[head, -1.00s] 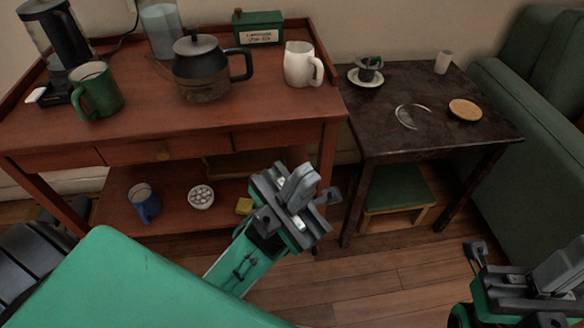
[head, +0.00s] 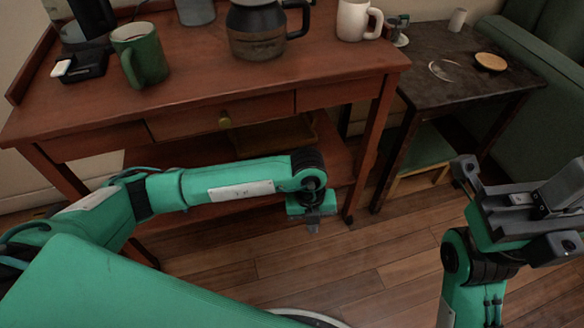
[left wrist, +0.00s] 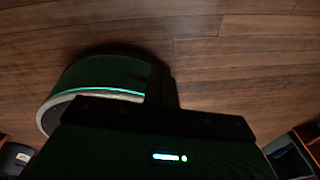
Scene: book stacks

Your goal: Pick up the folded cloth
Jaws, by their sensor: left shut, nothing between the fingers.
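I see no folded cloth in either current view. My left arm crosses in front of the cart's lower shelf and hides much of it. My left gripper (head: 314,222) points down over the wooden floor, just in front of the cart, shut and empty.
The reddish wooden cart (head: 200,92) bears a green mug (head: 140,55), a coffee pot (head: 257,30) and a white mug (head: 355,20). A dark side table (head: 450,95) stands right of it, with a green-topped stool (head: 425,148) beneath. The floor (head: 350,255) in front is clear.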

